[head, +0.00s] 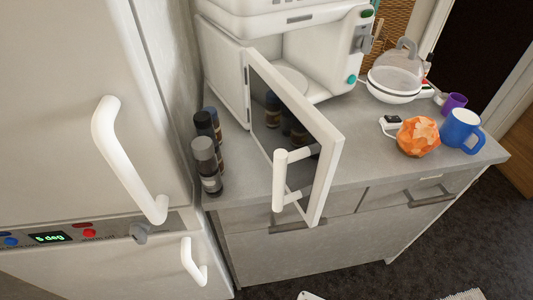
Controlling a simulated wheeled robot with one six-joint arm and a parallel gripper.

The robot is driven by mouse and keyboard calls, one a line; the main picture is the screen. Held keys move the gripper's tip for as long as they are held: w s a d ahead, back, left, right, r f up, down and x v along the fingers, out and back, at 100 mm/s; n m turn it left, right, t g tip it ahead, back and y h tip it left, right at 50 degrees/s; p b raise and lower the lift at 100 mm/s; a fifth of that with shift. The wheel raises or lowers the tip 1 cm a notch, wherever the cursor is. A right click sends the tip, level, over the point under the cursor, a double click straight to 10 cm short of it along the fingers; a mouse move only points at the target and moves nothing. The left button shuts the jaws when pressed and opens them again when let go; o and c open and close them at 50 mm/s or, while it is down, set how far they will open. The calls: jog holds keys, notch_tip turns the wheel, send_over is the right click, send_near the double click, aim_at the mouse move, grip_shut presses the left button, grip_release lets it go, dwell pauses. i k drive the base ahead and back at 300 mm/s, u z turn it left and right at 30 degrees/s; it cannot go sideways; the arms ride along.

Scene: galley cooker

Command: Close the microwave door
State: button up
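The white microwave (228,62) stands on the grey counter against the back, top centre in the head view. Its door (322,178) is wide open, swung out toward me from the hinge at the microwave's left side. The door's dark window faces left, and its free edge reaches past the counter's front edge. A white bar handle (280,178) stands out from the door's near left face. A pale turntable plate (290,82) shows inside the open cavity. I cannot make out my gripper in this view.
Several dark spice bottles (207,165) stand left of the door, beside the white fridge (85,60). An orange faceted object (417,137), a blue mug (461,131), a purple cup (454,103) and a domed white appliance (395,75) sit on the right. Drawers (300,215) are shut below.

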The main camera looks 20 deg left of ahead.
aim_at(302, 148)
jog(key=k, duration=0.3)
jog(key=u, duration=0.8)
jog(key=i, duration=0.3)
jog(key=u, duration=0.35)
